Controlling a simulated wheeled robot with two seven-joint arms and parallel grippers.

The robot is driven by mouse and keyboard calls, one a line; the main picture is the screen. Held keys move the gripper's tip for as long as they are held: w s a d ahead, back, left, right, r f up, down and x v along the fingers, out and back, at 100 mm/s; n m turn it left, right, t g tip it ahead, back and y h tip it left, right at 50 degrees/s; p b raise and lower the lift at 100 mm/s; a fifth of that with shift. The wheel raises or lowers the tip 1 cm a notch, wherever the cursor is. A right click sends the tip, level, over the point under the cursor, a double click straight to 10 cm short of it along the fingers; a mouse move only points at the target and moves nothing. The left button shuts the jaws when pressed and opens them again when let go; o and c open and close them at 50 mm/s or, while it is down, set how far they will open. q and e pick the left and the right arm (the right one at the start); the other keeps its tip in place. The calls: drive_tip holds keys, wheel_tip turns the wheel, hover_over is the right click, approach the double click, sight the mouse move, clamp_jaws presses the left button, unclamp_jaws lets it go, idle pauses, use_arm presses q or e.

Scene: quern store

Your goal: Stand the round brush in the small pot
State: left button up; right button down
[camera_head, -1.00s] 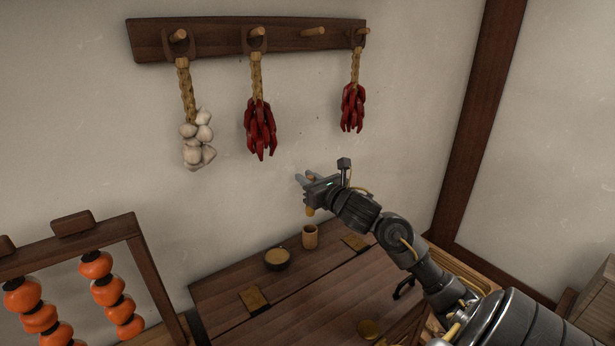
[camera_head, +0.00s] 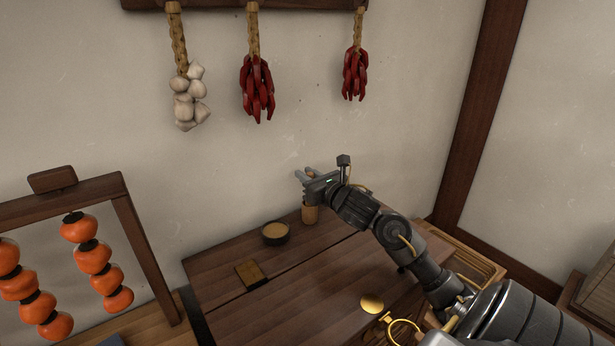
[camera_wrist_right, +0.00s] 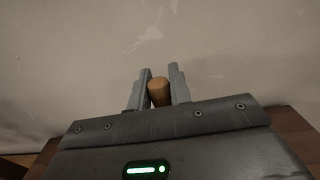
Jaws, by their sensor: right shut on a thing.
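My right gripper (camera_head: 308,176) is shut on the round brush, just above the small pot (camera_head: 310,215) at the back of the table. The pot is a tan cup that looks upright. In the right wrist view the brush (camera_wrist_right: 159,92) shows as a rounded brown wooden end between the two grey fingers. The brush's lower part is hidden by the gripper, so I cannot tell whether it is inside the pot or above it. My left gripper is not in view.
A dark bowl with tan contents (camera_head: 276,233) stands left of the pot on the wooden table (camera_head: 225,266). Garlic (camera_head: 189,97) and chillies (camera_head: 257,90) hang behind. An orange-strung frame (camera_head: 148,260) stands left.

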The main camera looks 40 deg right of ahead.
drive_tip(key=shift+f, duration=0.4)
drive_tip(key=c, duration=1.2)
unclamp_jaws()
drive_tip(key=s+a+b, duration=0.1)
drive_tip(key=s+b, duration=0.2)
drive_tip(key=s, duration=0.7)
drive_tip(key=shift+s+r, duration=0.15)
drive_tip(key=shift+s, duration=0.2)
drive_tip(key=shift+a, duration=0.1)
